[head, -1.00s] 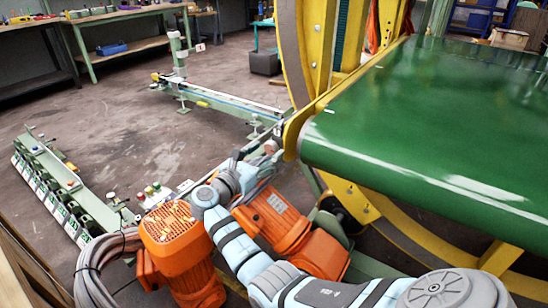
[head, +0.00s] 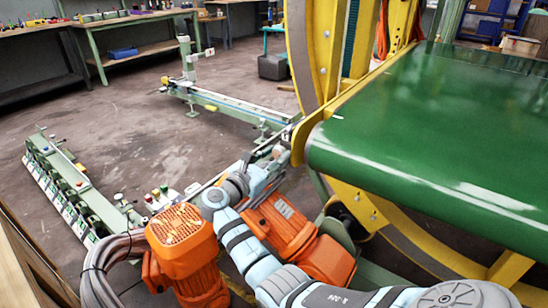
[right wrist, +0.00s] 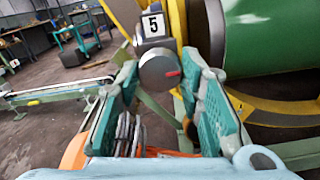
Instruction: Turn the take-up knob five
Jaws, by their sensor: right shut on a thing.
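In the right wrist view, the take-up knob five (right wrist: 158,72) is a round grey knob with a red mark on its right side. A white plate with a black 5 (right wrist: 153,25) is on the dark block just above it. My right gripper (right wrist: 161,70) has its green fingers on either side of the knob and is shut on it. In the head view, my right arm reaches up from the lower right, and the gripper (head: 268,169) is beside the yellow frame. The knob cannot be made out clearly there. My left gripper is not in view.
A green belt (head: 430,140) on a roller lies right of my gripper, beside the yellow ring frame (head: 308,65). Orange motors (head: 180,240) stand close below my arm. A green rail (head: 230,105) runs behind. Open floor (head: 130,120) lies to the left.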

